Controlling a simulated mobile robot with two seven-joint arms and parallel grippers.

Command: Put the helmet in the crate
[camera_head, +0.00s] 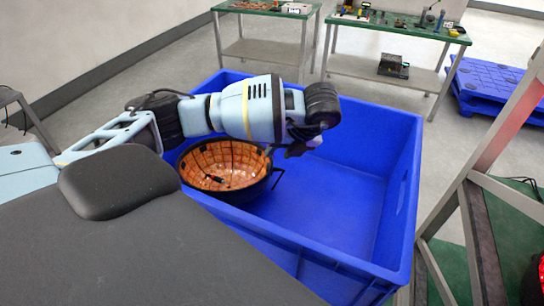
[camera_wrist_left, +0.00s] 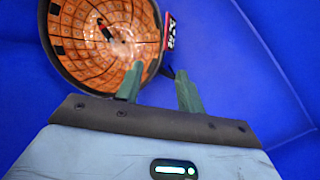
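The helmet (camera_head: 224,163) lies upside down in the left part of the blue crate (camera_head: 399,165), its orange lined inside facing up. Its dark rim and a strap show on the right side. My left gripper (camera_head: 299,147) is over the crate, just right of the helmet. In the left wrist view the two fingers of the left gripper (camera_wrist_left: 160,88) are apart, with blue crate between them. The left finger overlaps the rim of the helmet (camera_wrist_left: 98,40); whether they touch I cannot tell. My right gripper is not in view.
The right part of the crate is empty. Two green-topped tables (camera_head: 400,24) with small items stand behind. A blue pallet (camera_head: 490,82) lies at the back right. A grey frame (camera_head: 492,150) stands right of the crate.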

